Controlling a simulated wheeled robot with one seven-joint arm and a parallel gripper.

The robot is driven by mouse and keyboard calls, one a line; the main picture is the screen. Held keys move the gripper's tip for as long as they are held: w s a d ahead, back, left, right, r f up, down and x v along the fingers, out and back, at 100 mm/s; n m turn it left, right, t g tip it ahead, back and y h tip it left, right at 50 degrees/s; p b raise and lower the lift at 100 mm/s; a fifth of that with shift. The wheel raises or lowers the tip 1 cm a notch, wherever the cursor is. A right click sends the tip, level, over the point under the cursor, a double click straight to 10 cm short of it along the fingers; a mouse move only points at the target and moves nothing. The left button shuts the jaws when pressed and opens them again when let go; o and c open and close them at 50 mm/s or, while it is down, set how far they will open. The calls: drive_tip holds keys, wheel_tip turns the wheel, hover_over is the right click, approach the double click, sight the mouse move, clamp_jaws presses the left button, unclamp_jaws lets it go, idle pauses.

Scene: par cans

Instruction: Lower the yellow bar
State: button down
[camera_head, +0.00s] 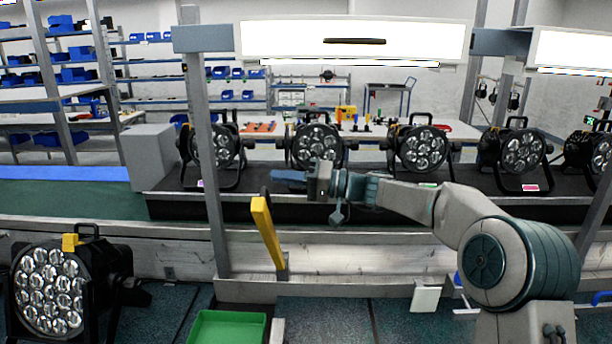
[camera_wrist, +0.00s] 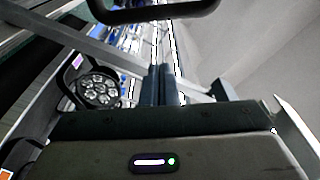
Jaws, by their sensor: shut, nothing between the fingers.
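The yellow bar (camera_head: 266,231) stands raised in the head view, nearly upright and leaning left at the top. Its lower end meets a grey bracket (camera_head: 282,268) on the front rail of the bench. My gripper (camera_head: 274,180) is shut and empty, pointing left just above the bar's top end in the picture. Whether it touches the bar I cannot tell. In the wrist view the closed fingers (camera_wrist: 162,84) show side by side, and I cannot make out the yellow bar there.
A grey upright post (camera_head: 212,180) stands left of the bar. Several par cans line the bench behind my arm; one (camera_head: 318,147) is behind my gripper. Another par can (camera_head: 50,290) with a yellow block on it sits at front left. A green tray (camera_head: 228,328) lies below the bar.

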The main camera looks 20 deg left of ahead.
drive_tip(key=shift+s+f+p, duration=0.25)
drive_tip(key=shift+s+f, duration=0.3)
drive_tip(key=shift+s, duration=0.25)
drive_tip(key=shift+s+f+p, duration=0.2)
drive_tip(key=shift+s+f, duration=0.3)
drive_tip(key=shift+s, duration=0.3)
drive_tip(key=shift+f, duration=0.1)
